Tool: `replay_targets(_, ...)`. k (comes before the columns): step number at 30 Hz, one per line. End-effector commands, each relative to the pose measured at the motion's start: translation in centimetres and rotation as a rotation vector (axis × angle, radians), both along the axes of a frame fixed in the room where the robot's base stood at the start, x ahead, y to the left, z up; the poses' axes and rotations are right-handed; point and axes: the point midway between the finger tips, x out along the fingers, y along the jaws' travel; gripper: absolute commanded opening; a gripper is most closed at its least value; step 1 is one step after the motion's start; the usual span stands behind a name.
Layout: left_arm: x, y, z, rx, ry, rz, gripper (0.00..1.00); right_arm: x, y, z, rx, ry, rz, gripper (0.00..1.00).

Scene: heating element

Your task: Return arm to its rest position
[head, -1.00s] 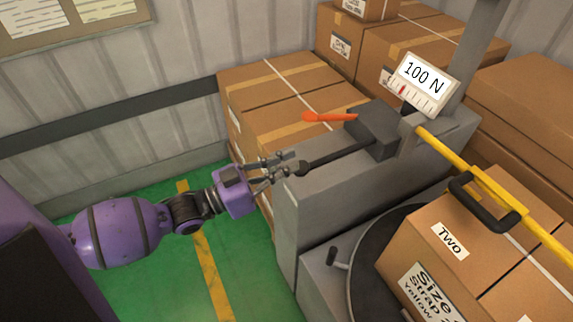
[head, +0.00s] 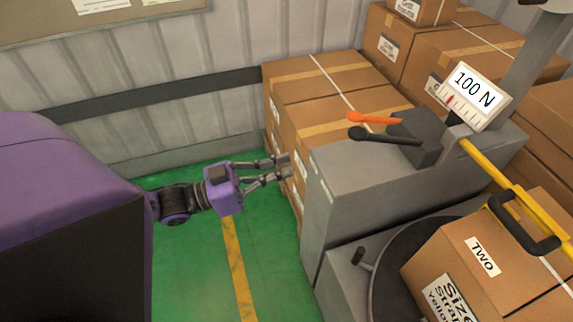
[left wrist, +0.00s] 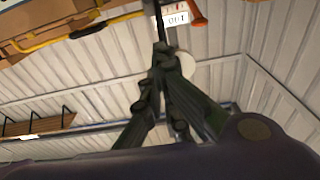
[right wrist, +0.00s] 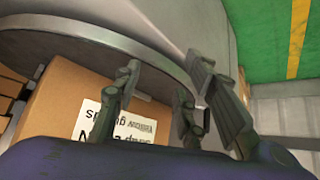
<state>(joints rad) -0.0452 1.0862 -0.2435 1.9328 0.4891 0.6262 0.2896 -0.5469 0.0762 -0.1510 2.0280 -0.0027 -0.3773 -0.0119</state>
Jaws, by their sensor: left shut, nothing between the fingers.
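My left gripper (head: 280,168) is shut and empty, beside the grey machine's left end and in front of stacked boxes. It also shows in the left wrist view (left wrist: 162,48), fingertips close together. A black lever (head: 370,133) and an orange lever (head: 372,119) stick out side by side from the dark block on the machine. The gripper is apart from both, lower and to the left. My right gripper (right wrist: 163,78) shows only in the right wrist view, fingers spread and nothing between them, near a labelled box (right wrist: 62,95).
The grey machine (head: 350,185) stands right of the left gripper, with a round turntable (head: 385,275) and a box labelled "Two" (head: 465,235). A yellow bar (head: 485,160) and a "100 N" gauge (head: 470,95) are above. Green floor (head: 190,270) below the left arm is clear.

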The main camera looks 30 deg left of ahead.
Motion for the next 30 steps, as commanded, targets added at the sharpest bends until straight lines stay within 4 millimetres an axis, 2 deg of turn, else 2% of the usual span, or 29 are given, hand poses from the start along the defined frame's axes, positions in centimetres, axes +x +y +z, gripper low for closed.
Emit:
replay_targets(22, 0.1, 0.0, -0.2, 0.013, 0.0, 0.003, 0.0, -0.7, 0.0, -0.5, 0.001, 0.015, -0.004, 0.38)
replay_targets(26, 0.4, 0.1, -2.1, 0.104, 0.035, 0.019, 0.0, -0.6, 0.0, -0.4, 0.002, 0.013, -0.005, 0.38)
replay_targets(30, 0.2, 0.3, -6.4, 0.256, 0.113, 0.071, 0.0, -0.5, 0.1, -0.1, 0.007, 0.013, -0.008, 0.38)
